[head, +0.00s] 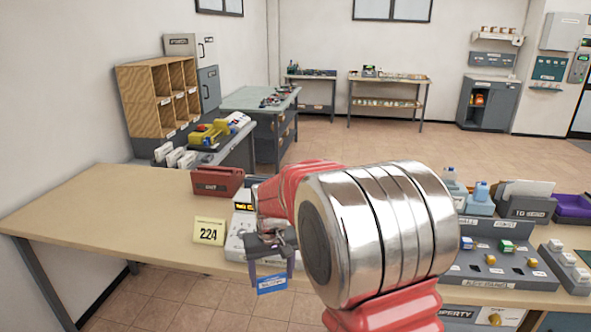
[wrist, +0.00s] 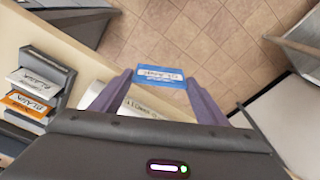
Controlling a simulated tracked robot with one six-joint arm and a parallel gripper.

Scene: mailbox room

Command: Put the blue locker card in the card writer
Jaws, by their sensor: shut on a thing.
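The blue locker card (head: 271,284), with a white label, is held between the fingertips of my gripper (head: 271,270) near the table's front edge. In the wrist view the card (wrist: 160,77) spans the tips of the two purple-grey fingers (wrist: 160,84), which are shut on it. A pale device with a lit orange display (head: 243,207), apparently the card writer, stands on the table just behind and left of my gripper. My arm and gripper hide much of it. In the wrist view its pale, lettered body (wrist: 105,97) is partly covered by my gripper, and its slot cannot be made out.
In the wrist view a rack (wrist: 45,68) holds blank cards. The table's left part is clear.

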